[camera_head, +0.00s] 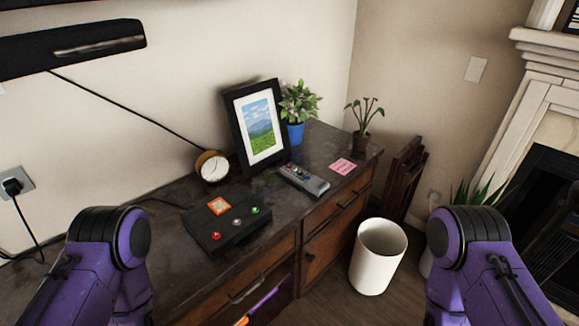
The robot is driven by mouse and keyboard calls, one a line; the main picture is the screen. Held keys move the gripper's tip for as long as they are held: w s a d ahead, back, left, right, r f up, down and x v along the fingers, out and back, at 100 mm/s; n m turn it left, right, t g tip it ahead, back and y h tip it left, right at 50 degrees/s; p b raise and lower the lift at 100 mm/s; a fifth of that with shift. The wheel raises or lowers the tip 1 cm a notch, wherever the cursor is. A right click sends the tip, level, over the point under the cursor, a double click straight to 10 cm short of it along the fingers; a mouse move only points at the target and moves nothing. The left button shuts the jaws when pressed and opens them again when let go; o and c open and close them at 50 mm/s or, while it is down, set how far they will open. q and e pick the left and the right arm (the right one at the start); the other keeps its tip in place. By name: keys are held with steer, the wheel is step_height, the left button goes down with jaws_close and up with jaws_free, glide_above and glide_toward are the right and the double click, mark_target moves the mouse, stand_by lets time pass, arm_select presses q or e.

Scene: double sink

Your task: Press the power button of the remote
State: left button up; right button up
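The remote (305,179) lies flat on the dark wooden cabinet top, in front of the picture frame and left of a pink note. It is grey with a darker button area towards its far left end. Only upper links of my two purple arms show, at the lower left and lower right. Both grippers are out of view, and nothing of mine touches the remote.
A black box (227,222) with coloured buttons sits left of the remote. A small clock (212,167), picture frame (240,137), blue-potted plant (296,133) and brown-potted plant (361,141) stand behind. A pink note (343,167) lies right. A white bin (377,260) stands on the floor.

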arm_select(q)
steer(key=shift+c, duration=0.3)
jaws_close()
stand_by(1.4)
